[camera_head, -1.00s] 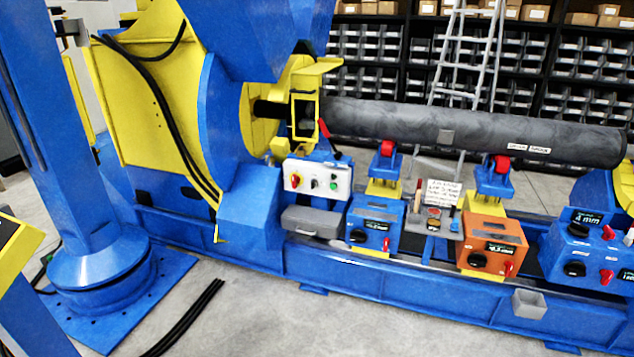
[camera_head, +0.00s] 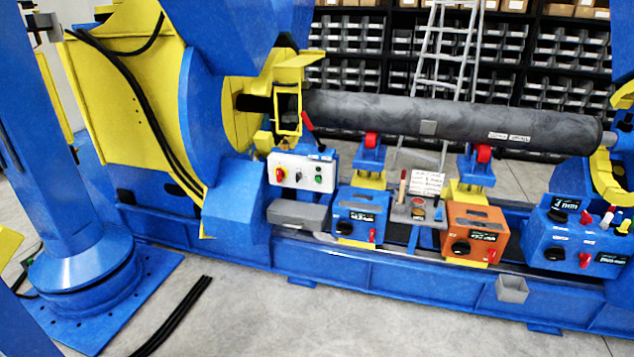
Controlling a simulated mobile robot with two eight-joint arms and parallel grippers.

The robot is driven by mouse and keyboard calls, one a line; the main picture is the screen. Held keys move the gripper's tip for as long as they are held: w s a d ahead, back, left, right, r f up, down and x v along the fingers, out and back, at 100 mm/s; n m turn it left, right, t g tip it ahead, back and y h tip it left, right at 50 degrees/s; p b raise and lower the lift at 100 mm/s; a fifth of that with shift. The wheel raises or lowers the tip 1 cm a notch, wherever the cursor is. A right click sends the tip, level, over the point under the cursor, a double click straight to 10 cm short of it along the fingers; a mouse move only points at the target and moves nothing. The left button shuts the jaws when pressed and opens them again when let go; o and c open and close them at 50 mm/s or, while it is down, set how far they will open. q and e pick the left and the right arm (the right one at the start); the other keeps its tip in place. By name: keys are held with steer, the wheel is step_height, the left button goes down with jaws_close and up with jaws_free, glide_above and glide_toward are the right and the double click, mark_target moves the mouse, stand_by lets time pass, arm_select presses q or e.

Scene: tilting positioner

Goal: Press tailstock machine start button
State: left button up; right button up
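At the right edge, the yellow ring-shaped part of the tailstock (camera_head: 603,178) stands at the end of the long dark pipe (camera_head: 420,118). I cannot tell which of these, if any, is the start button. At the other end of the machine, a white control panel (camera_head: 301,174) carries a red button on yellow, a black knob and green buttons. Neither of my grippers is in view.
A blue box (camera_head: 355,216) and an orange box (camera_head: 473,233) stand on the machine's blue bed (camera_head: 400,279), with a small grey tray of tools (camera_head: 418,209) between them. A blue column (camera_head: 85,200) stands at left. Grey floor in front is mostly clear, except black cables (camera_head: 175,318).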

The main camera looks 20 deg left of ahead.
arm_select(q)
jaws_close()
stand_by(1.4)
